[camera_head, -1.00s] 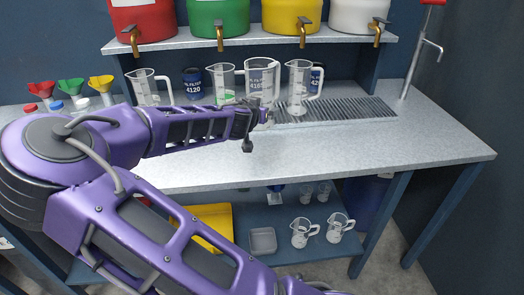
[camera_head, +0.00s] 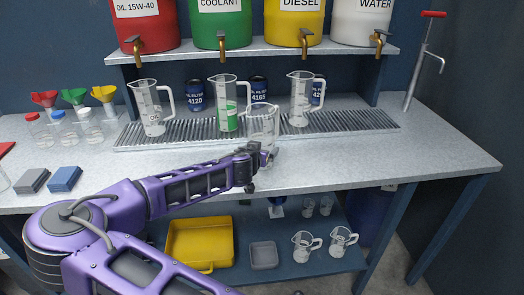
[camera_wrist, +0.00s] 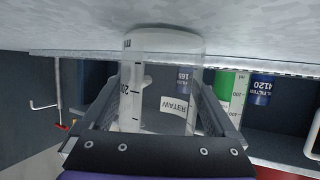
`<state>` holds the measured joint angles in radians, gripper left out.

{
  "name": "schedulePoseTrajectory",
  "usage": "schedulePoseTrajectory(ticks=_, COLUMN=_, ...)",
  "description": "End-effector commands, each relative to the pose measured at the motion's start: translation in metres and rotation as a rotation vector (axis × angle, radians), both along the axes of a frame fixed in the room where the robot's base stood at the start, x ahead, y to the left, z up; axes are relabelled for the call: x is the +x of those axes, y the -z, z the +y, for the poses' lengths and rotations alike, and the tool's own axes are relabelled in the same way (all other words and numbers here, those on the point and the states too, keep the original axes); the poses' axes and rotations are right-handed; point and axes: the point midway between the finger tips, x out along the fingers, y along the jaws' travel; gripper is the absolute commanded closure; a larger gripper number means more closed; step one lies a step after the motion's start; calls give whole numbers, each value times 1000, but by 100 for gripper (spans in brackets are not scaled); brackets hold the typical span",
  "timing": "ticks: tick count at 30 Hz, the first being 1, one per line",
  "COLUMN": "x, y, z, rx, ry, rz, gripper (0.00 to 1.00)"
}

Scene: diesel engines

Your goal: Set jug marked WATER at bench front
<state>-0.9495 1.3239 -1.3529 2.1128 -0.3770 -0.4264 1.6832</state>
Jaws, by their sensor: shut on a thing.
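A clear measuring jug (camera_head: 262,121) is held upright over the bench top, in front of the drip grate. My gripper (camera_head: 257,155) is shut on its lower part. In the wrist view the jug (camera_wrist: 160,65) stands between my fingers (camera_wrist: 165,120), and a label reading WATER (camera_wrist: 174,109) shows within its outline. I cannot tell whether its base touches the bench. The bench (camera_head: 350,160) has clear grey surface at its front edge, right of my gripper.
A jug with green liquid (camera_head: 227,118) and two clear jugs (camera_head: 152,110) (camera_head: 301,102) stand on the drip grate (camera_head: 350,120). Blue filters (camera_head: 195,95) stand behind. Capped bottles (camera_head: 66,130) and blocks (camera_head: 64,179) sit at the left.

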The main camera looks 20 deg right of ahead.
Motion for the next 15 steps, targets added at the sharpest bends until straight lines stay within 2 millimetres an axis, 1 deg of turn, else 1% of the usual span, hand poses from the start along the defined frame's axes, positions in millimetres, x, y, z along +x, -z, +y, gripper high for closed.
schedulePoseTrajectory(ticks=5, x=0, y=-1, z=0, rx=0, ry=-1, rz=-2, gripper=67)
schedulePoseTrajectory(ticks=10, x=0, y=4, z=0, rx=3, ry=1, rz=-3, gripper=67)
schedulePoseTrajectory(ticks=11, x=0, y=3, z=0, rx=2, ry=0, rz=-3, gripper=3)
schedulePoseTrajectory(ticks=12, x=0, y=3, z=0, rx=1, ry=0, rz=-2, gripper=0)
schedulePoseTrajectory(ticks=15, x=0, y=3, z=0, rx=0, ry=-1, rz=-2, gripper=0)
